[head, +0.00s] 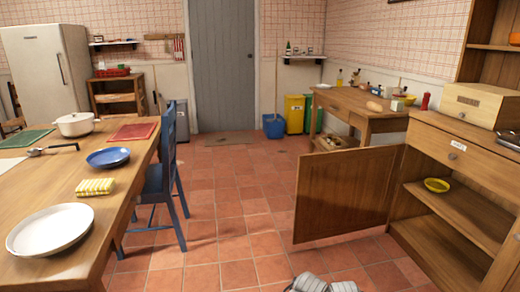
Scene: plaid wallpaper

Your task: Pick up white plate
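The white plate (50,230) lies flat on the wooden dining table (125,185) at the lower left, near the table's front right edge. It looks empty, and nothing covers it.
A yellow checked cloth (95,187), blue plate (108,158), ladle (52,149) and white pot (75,124) are on the table beyond the plate. A blue chair (166,185) stands at its right side. An open cabinet door (345,193) juts out at right. Tiled floor (235,215) between is clear.

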